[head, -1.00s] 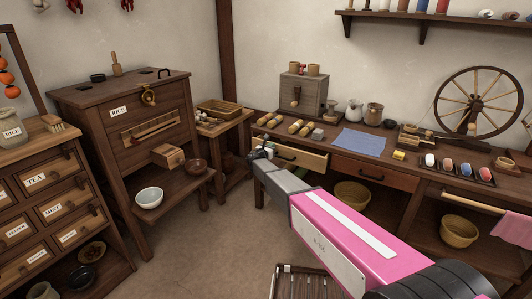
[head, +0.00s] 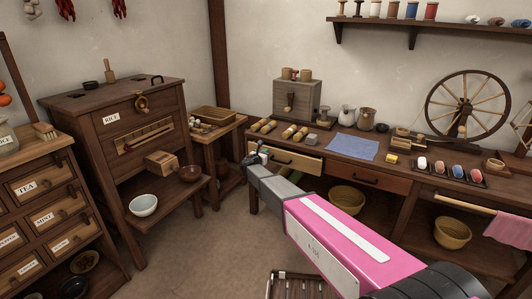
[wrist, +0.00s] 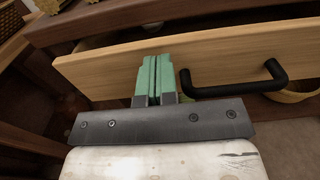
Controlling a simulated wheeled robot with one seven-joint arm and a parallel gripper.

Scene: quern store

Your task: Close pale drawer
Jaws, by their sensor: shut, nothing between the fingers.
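The pale drawer (head: 308,165) is in the left part of the long dark workbench. Its pale wooden front stands out from the bench edge, and in the wrist view (wrist: 225,58) a gap shows behind its top edge. Its black bar handle (wrist: 236,87) is on the front, right of my fingers. My gripper (head: 257,154) is at the left part of the drawer front. In the wrist view its green fingers (wrist: 154,62) are together and empty, with their tips over the front, left of the handle. I cannot tell whether they touch it.
A darker drawer (head: 368,178) sits flush to the right. Cylinders, a blue cloth (head: 354,147) and a spinning wheel (head: 468,108) stand on the bench. A side table (head: 212,133) and the rice cabinet (head: 130,95) are at left. A basket (head: 347,197) is below the bench.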

